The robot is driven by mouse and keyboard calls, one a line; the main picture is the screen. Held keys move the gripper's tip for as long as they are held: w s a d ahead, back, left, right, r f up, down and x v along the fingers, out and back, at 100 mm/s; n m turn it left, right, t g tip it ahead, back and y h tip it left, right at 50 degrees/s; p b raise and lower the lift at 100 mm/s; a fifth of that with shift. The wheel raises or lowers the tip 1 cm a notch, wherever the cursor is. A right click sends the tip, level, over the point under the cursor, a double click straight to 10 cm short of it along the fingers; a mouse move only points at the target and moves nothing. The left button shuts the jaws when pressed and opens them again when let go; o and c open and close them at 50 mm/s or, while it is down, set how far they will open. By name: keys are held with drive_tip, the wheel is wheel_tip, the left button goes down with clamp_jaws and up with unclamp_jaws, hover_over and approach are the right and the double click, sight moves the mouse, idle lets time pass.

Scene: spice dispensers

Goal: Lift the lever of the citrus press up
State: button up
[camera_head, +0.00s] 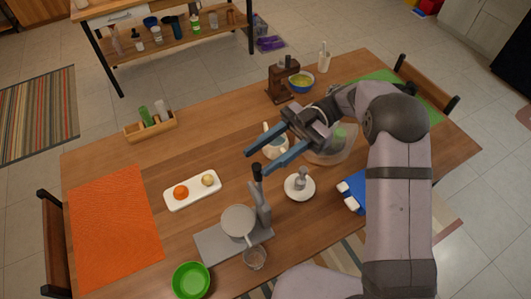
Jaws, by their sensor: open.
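The citrus press appears to be the grey device on a flat grey base (207,245) at the front middle of the table. A round light-grey part (238,220) sits on it. My gripper (258,163) has blue fingers spread open and reaches in from the upper right. Nothing is held.
A small glass (255,258) stands by the press, with a green bowl (190,280) to its left. A white tray (180,203) holds an orange and a pale fruit. A white saucer (300,194) with a grey piece is close right. A wooden grinder (280,82) stands behind.

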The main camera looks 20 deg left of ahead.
wheel_tip(320, 180, up, 5)
drive_tip(key=p, duration=0.4)
drive_tip(key=shift+r, duration=0.2)
